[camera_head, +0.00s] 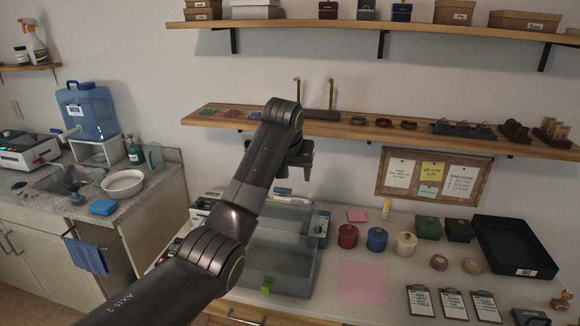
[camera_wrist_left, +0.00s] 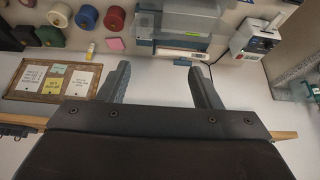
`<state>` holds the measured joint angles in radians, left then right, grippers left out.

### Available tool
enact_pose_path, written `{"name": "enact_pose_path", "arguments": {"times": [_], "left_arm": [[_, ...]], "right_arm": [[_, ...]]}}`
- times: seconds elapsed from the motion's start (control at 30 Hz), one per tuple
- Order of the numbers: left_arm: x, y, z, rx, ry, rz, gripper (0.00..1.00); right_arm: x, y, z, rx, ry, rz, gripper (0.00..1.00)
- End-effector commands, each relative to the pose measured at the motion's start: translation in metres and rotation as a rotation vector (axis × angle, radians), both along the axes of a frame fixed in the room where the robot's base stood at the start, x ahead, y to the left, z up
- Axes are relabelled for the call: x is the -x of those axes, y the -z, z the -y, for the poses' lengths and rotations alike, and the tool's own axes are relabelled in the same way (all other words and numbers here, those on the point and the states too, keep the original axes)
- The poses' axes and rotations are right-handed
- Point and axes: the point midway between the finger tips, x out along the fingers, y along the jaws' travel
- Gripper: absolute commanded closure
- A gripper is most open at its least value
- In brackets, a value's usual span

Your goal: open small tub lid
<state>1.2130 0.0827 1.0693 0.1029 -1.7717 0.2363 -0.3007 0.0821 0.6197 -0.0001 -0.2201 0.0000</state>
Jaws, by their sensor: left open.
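My left gripper (camera_head: 294,172) is open and empty, raised in front of the wall shelf and above the worktop; its two spread fingers also show in the left wrist view (camera_wrist_left: 163,80). Several round lidded containers stand on the worktop to its right: a red jar (camera_head: 347,237), a blue jar (camera_head: 377,240) and a cream jar (camera_head: 405,244). Two smaller round tubs, a pinkish one (camera_head: 439,262) and a beige one (camera_head: 472,266), sit in front of them. Which one is the small tub I cannot tell. The red jar (camera_wrist_left: 115,18) and blue jar (camera_wrist_left: 87,17) also show in the left wrist view.
A large translucent box (camera_head: 275,258) stands below my arm. A black tray (camera_head: 512,245), green box (camera_head: 428,227) and several clipboards (camera_head: 454,305) occupy the right side. A pink sheet (camera_head: 362,282) lies on the worktop. The wooden shelf (camera_head: 365,130) overhangs the back.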

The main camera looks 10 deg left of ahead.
Motion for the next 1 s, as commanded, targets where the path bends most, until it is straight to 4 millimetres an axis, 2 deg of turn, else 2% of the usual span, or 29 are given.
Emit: {"name": "enact_pose_path", "arguments": {"times": [0.1, 0.3, 0.6, 0.63, 0.7, 0.77, 0.87, 1.0], "left_arm": [[0.01, -0.018, 0.0, 0.001, 0.001, 0.006, 0.42], [0.019, -0.037, -0.001, 0.0, 0.0, 0.003, 0.42], [0.02, -0.04, -0.001, 0.0, 0.0, 0.0, 0.42], [0.02, -0.04, -0.001, 0.0, 0.0, 0.001, 0.43], [0.021, -0.038, -0.001, 0.0, 0.0, -0.001, 0.52], [0.021, -0.03, -0.003, 0.0, -0.001, -0.004, 0.6], [0.025, -0.004, -0.012, 0.003, -0.003, -0.011, 0.73], [0.041, 0.055, -0.032, 0.006, -0.01, -0.026, 0.92]], "right_arm": [[0.0, 0.009, 0.0, 0.0, 0.0, 0.001, 0.69], [-0.001, 0.013, 0.0, 0.0, 0.0, 0.001, 0.69], [-0.001, 0.013, -0.002, -0.003, 0.001, 0.001, 0.69], [-0.001, 0.013, -0.002, -0.003, 0.001, 0.001, 0.69], [-0.001, 0.013, -0.003, -0.004, 0.0, 0.002, 0.69], [-0.001, 0.013, -0.003, -0.004, 0.001, 0.002, 0.69], [-0.001, 0.014, -0.004, -0.004, 0.001, 0.002, 0.69], [-0.001, 0.013, -0.004, -0.004, 0.001, 0.002, 0.69]]}}
